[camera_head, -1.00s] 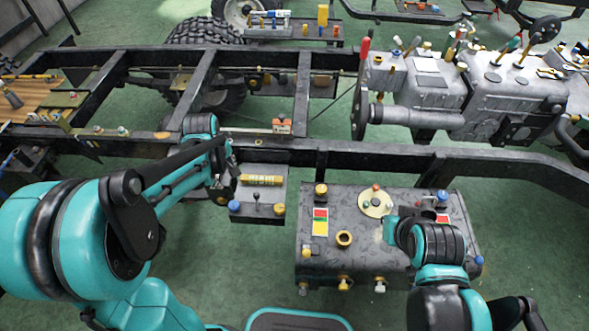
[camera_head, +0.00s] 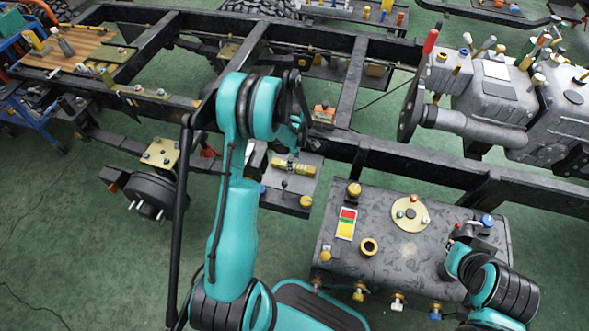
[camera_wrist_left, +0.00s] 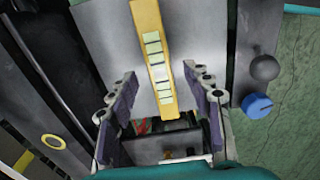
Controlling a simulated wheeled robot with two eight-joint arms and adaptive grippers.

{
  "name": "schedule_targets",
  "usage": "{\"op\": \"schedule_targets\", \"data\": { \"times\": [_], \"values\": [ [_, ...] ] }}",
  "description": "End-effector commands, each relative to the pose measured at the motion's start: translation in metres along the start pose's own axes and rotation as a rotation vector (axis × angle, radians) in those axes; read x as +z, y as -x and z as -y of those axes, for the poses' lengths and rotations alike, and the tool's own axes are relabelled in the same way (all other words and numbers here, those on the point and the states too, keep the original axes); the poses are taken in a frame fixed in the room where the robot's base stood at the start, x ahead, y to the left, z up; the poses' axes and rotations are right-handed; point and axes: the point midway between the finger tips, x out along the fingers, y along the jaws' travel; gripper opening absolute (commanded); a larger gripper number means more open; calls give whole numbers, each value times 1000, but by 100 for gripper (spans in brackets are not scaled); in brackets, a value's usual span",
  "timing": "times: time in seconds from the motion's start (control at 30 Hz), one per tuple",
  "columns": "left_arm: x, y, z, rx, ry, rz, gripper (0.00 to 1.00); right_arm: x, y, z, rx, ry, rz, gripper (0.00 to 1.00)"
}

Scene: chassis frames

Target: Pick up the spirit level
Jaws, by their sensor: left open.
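The spirit level (camera_head: 293,167) is a short yellow bar with pale markings, lying flat on top of a small grey box. In the left wrist view the spirit level (camera_wrist_left: 151,45) runs down from the top edge, its near end between my fingers. My left gripper (camera_wrist_left: 160,73) is open, one finger on each side of the level, with gaps to both. I cannot tell its height above it.
The small box (camera_head: 300,200) also carries a blue knob, a black lever and a yellow knob. The black chassis rail (camera_head: 400,165) runs behind it. The large grey tank (camera_head: 390,255) with caps and fittings stands to the right.

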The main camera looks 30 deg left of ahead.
Motion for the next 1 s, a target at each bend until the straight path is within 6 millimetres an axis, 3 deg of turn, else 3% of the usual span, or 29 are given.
{"op": "schedule_targets", "data": {
  "times": [0.03, 0.13, 0.4, 0.6, 1.0],
  "values": [
    [-2, -14, -1, 0, 1, 0, 50, 6, -9, 0, 0, 0, 0, 0],
    [-2, -28, -1, 0, 0, 0, 50, 10, -14, 0, 0, 0, 0, 0],
    [-1, -30, 0, 0, -1, 0, 50, 10, -13, 0, 0, 0, 0, 0],
    [-1, -30, -1, 1, -2, 0, 0, 10, -13, 0, 0, 0, 0, 0],
    [-1, -26, -1, 1, -2, 0, 0, 8, -11, 0, 0, 0, 0, 0]
  ]
}}
